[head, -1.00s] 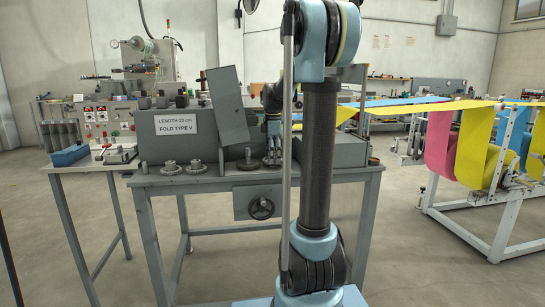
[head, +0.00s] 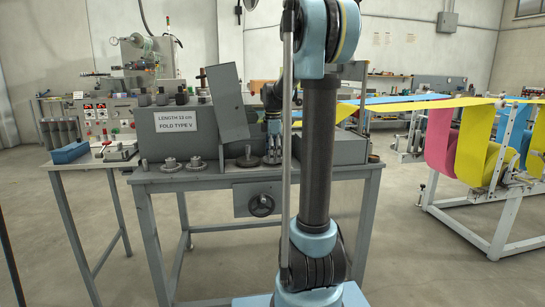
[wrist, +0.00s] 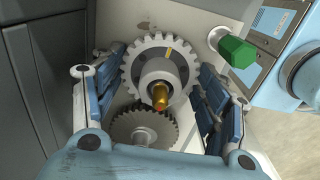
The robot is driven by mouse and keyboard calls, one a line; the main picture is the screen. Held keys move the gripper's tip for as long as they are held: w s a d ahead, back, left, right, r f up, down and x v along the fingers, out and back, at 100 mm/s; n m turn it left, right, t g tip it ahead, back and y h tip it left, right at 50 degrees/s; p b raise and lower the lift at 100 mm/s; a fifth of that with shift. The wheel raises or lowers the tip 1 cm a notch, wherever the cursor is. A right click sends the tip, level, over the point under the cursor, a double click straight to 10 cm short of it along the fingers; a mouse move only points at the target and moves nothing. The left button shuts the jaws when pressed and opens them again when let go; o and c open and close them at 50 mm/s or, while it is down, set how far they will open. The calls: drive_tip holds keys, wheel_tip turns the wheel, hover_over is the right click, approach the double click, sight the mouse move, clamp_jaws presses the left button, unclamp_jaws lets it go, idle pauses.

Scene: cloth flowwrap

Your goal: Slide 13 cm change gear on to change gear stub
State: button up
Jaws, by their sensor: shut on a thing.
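A pale grey toothed change gear (wrist: 132,67) with a yellow mark sits between the fingers in the wrist view. My gripper (wrist: 160,75) is shut on this gear, one blue-padded finger at each side. A brass stub (wrist: 160,92) with a reddish tip shows at the middle of the gear's hub, pointing toward the camera. How far the gear is along the stub I cannot tell. A darker gear (wrist: 145,128) lies just below, close to the held one. In the head view my gripper (head: 272,150) is low at the machine's front, and the held gear is hard to make out.
The grey machine bench (head: 215,183) carries a sign (head: 172,125) reading length 13 cm, fold type V. A tilted grey cover (head: 229,103) stands near my gripper. A green hexagonal knob (wrist: 237,52) is right of the gear.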

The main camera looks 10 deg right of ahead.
drive_tip(key=o, duration=1.1)
